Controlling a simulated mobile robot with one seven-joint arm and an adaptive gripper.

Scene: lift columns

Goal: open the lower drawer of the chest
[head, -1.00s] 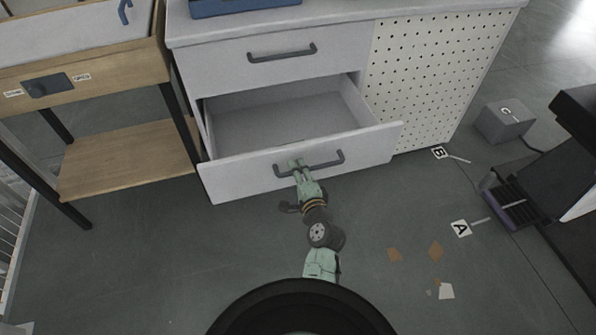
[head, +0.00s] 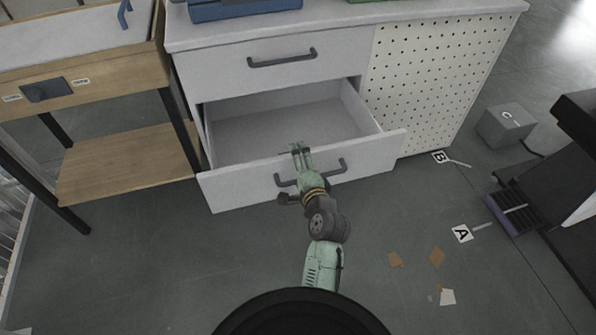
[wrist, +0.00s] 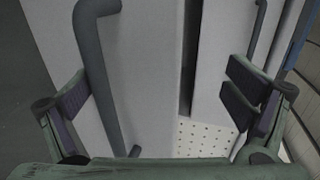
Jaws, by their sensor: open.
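The chest's lower drawer (head: 228,187) is pulled well out, and its empty inside shows in the head view. Its dark bar handle (head: 341,166) is partly hidden behind my arm. In the wrist view this handle (wrist: 100,75) stands at the left, close to the left finger. My gripper (head: 301,149) is above the drawer's front edge, just over the handle.
A wooden bench (head: 110,85) stands left of the chest. A perforated panel (head: 420,80) fills the chest's right side. A grey block (head: 505,125) and dark equipment (head: 515,209) are at the right.

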